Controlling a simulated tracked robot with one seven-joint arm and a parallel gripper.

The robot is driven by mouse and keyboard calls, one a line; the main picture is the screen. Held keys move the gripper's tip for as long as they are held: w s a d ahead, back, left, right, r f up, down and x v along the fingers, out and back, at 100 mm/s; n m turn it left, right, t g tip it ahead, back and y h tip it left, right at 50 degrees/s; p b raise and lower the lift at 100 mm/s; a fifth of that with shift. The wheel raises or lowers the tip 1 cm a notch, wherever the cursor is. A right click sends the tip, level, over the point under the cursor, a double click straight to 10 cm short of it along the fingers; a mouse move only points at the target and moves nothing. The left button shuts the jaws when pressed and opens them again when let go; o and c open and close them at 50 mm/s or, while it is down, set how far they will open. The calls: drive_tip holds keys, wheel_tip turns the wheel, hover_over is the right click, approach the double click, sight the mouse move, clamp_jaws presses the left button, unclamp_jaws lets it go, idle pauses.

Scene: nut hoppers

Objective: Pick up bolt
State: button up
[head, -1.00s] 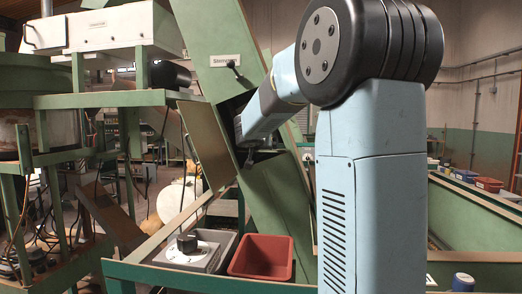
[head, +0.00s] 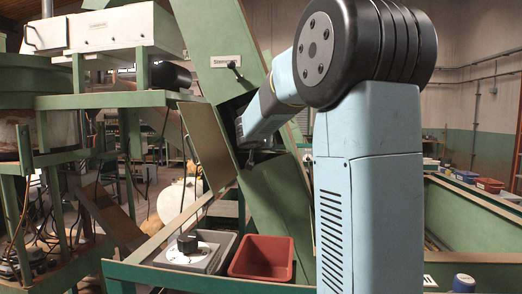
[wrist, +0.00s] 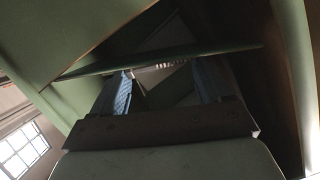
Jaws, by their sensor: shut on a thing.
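In the wrist view, the two blue fingers of my gripper (wrist: 165,82) point into a dark recess with green panels. A small pale ridged piece, which looks like the bolt (wrist: 170,66), shows between the fingertips. Its ends are hidden in shadow, so its full shape is unclear. My gripper is shut on it. In the head view, my forearm reaches to the dark opening of the leaning green hopper chute (head: 220,75). My gripper is small and mostly hidden there, and the bolt cannot be made out.
A green bar (wrist: 225,50) crosses the wrist view by the fingertips. In the head view, a red bin (head: 262,258) and a grey box with a black knob (head: 188,243) stand below the chute. A green stand with a white box (head: 125,30) is at left.

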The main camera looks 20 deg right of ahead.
drive_tip(key=shift+r, duration=0.15)
drive_tip(key=shift+r, duration=1.5)
drive_tip(key=shift+s+a+r, duration=0.1)
drive_tip(key=shift+s+a, duration=0.15)
drive_tip(key=s+a, duration=0.9)
drive_tip(key=s, duration=0.5)
drive_tip(key=shift+s+a, duration=0.25)
drive_tip(key=shift+a, duration=0.05)
